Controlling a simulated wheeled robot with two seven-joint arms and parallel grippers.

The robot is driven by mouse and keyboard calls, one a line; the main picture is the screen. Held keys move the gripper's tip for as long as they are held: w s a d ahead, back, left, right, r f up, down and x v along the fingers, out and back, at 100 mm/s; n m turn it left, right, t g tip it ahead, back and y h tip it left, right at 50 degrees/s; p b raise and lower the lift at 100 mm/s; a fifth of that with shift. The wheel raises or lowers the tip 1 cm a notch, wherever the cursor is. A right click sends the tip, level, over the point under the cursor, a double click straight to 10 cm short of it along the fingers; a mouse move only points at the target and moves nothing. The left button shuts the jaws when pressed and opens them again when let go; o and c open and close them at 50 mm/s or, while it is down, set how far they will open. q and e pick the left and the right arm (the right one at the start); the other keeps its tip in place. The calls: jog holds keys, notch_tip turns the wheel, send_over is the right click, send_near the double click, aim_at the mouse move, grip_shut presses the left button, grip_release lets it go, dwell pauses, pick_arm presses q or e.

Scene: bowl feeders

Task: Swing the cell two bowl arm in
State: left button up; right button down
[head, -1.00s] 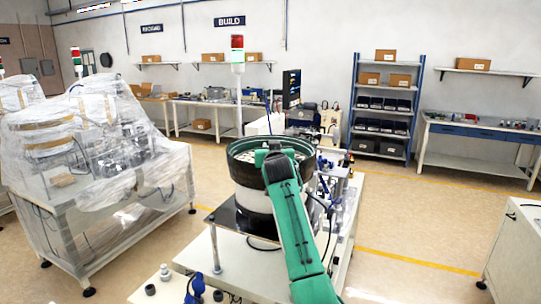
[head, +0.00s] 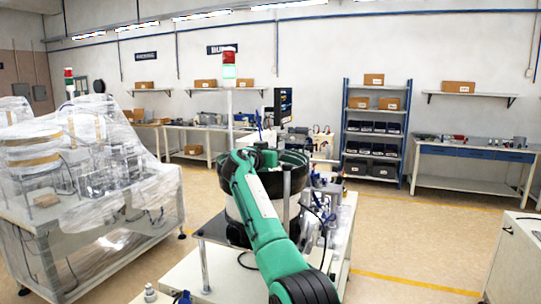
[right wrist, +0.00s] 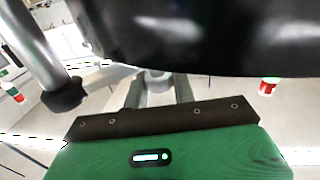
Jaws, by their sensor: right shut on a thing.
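The bowl feeder (head: 297,177), a round drum with a dark rim and pale lower wall, stands on the cell bench in the middle of the head view. My green right arm crosses in front of it and hides much of it. In the right wrist view the dark, curved bowl underside (right wrist: 200,45) fills the top. My right gripper (right wrist: 158,88) is below it, its two grey fingers shut on a small grey knob (right wrist: 154,77). The arm to which this knob belongs is mostly hidden. In the head view my right gripper is hidden. My left gripper is not in view.
A silver post (right wrist: 32,45) with a dark foot stands at left in the wrist view. Small machine parts (head: 318,205) sit right of the bowl. A plastic-wrapped cell (head: 90,190) stands left and a white cabinet (head: 517,255) right. The floor between is clear.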

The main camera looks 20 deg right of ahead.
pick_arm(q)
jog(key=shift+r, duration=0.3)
pick_arm(e)
jog(key=shift+w+d+r+m+g+h, duration=0.15)
jog(key=shift+d+m+g+h, duration=0.3)
jog(key=shift+m+g+h, duration=0.3)
pick_arm(q)
jog(key=shift+p, duration=0.3)
pick_arm(e)
jog(key=shift+d+g, duration=0.1)
jog(key=shift+g, duration=0.15)
jog(key=c, duration=1.2)
grip_release()
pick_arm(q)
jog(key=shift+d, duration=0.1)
pick_arm(e)
jog(key=shift+o, duration=0.2)
